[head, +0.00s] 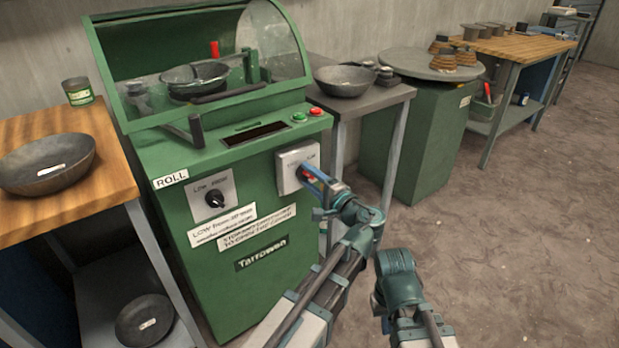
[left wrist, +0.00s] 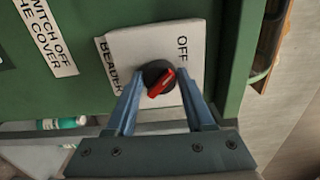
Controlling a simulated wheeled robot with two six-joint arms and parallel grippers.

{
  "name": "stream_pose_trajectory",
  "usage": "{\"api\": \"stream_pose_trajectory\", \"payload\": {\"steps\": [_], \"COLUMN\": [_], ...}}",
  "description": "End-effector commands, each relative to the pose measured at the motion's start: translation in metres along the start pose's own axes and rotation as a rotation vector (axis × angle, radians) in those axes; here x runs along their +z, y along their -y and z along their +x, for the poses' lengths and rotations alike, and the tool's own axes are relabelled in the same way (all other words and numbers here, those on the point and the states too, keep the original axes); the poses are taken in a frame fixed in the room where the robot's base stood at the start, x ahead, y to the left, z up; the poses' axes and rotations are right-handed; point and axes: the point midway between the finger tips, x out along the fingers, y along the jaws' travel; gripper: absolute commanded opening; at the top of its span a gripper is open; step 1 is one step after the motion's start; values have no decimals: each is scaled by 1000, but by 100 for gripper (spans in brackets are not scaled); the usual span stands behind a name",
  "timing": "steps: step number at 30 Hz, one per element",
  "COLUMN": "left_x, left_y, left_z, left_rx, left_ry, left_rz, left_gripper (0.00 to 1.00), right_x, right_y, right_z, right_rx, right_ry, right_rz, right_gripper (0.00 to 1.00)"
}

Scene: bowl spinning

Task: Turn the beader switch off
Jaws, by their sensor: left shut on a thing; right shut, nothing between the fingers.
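The beader switch is a black round knob with a red lever (left wrist: 160,84) on a pale plate (left wrist: 130,50). In the left wrist view the plate reads BEADER on the left and OFF on the right, and the lever lies slanted. The plate also shows in the head view (head: 287,160), on the front of the green machine (head: 215,270). My left gripper (head: 305,174) is shut on the switch knob, with its blue fingers on either side (left wrist: 162,92). My right arm shows at the lower middle of the head view, but its fingers are not visible.
Another plate with a black LOW/HIGH knob (head: 214,198) sits left of the switch. Green and red buttons (head: 316,111) are on the ledge above. A wooden bench with a dark bowl (head: 48,165) stands left. The floor to the right is clear.

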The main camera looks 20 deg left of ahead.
Motion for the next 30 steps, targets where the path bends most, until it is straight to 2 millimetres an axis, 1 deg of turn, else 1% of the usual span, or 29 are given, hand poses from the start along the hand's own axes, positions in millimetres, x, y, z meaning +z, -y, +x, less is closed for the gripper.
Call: {"api": "stream_pose_trajectory", "payload": {"steps": [8,20,21,25,26,30], "left_x": [1,1,1,0,0,0], "left_y": [-1,-1,-1,-1,-1,-1], "left_z": [0,0,0,0,0,0], "left_rx": [2,3,2,2,2,1], "left_ry": [1,1,1,1,1,1], "left_rz": [-52,-57,-57,-56,-56,-55], "left_gripper": [0,0,57,80,83,83], "right_x": [0,0,0,0,0,0], "right_y": [0,0,0,0,0,0], "right_z": [0,0,0,0,0,0], "right_rx": [0,0,0,0,0,0], "right_ry": [0,0,0,0,0,0], "right_rz": [0,0,0,0,0,0], "right_gripper": [0,0,0,0,0,0]}}
